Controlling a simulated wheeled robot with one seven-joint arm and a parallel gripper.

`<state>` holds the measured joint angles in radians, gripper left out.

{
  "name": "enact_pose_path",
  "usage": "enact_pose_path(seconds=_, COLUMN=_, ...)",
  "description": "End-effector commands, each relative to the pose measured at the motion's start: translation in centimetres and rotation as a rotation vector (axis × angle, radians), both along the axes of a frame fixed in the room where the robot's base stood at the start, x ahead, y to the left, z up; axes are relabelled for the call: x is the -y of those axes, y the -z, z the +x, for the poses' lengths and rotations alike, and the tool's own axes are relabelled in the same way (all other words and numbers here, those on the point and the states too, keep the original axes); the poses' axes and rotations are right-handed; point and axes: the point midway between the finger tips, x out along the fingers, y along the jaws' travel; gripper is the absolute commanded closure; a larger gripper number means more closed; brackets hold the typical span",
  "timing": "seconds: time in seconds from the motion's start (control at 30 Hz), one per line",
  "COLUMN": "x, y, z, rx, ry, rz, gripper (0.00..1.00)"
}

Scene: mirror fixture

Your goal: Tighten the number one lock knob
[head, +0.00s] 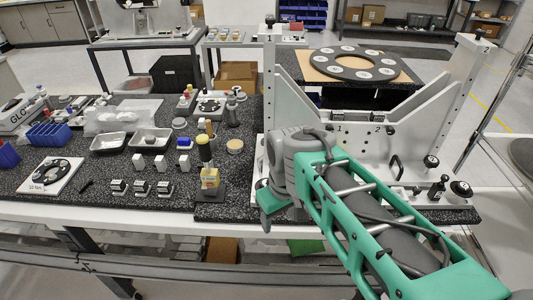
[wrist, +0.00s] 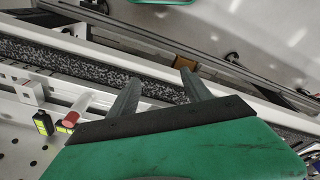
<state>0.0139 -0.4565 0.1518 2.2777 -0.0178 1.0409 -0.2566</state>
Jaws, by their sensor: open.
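The white mirror fixture (head: 400,150) stands at the right of the bench, with printed numbers 1 and 2 on its front plate. A black round knob (head: 431,161) is at its right side, and another (head: 461,188) is lower on the right. I cannot read which knob is number one; my arm hides the fixture's lower left. My gripper (head: 267,207) is at the bench's front edge, left of those knobs. In the wrist view my gripper (wrist: 160,77) shows two dark fingers spread apart with nothing between them.
White blocks, metal trays (head: 150,139) and a blue bin (head: 50,134) cover the left bench. A red cylinder (wrist: 72,118) and a black-and-yellow part (wrist: 43,122) are near my gripper in the wrist view.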

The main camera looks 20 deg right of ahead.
Motion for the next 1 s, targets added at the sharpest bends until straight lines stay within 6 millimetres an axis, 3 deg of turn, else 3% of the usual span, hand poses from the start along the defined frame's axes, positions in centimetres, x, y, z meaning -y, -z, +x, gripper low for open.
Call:
enact_pose_path(seconds=0.03, x=0.0, y=-1.8, z=1.5, rx=-0.015, ry=-0.07, rz=-0.009, gripper=0.43)
enact_pose_path(seconds=0.3, x=0.2, y=-6.4, z=8.9, rx=-0.089, ry=-0.498, rz=-0.048, gripper=0.43)
enact_pose_path(seconds=0.5, x=0.3, y=-8.4, z=12.2, rx=-0.12, ry=-0.716, rz=-0.053, gripper=0.43)
enact_pose_path(seconds=0.67, x=0.3, y=-7.0, z=12.4, rx=-0.125, ry=-0.739, rz=-0.054, gripper=0.43)
enact_pose_path(seconds=1.0, x=0.3, y=-1.4, z=12.4, rx=-0.121, ry=-0.736, rz=-0.054, gripper=0.43)
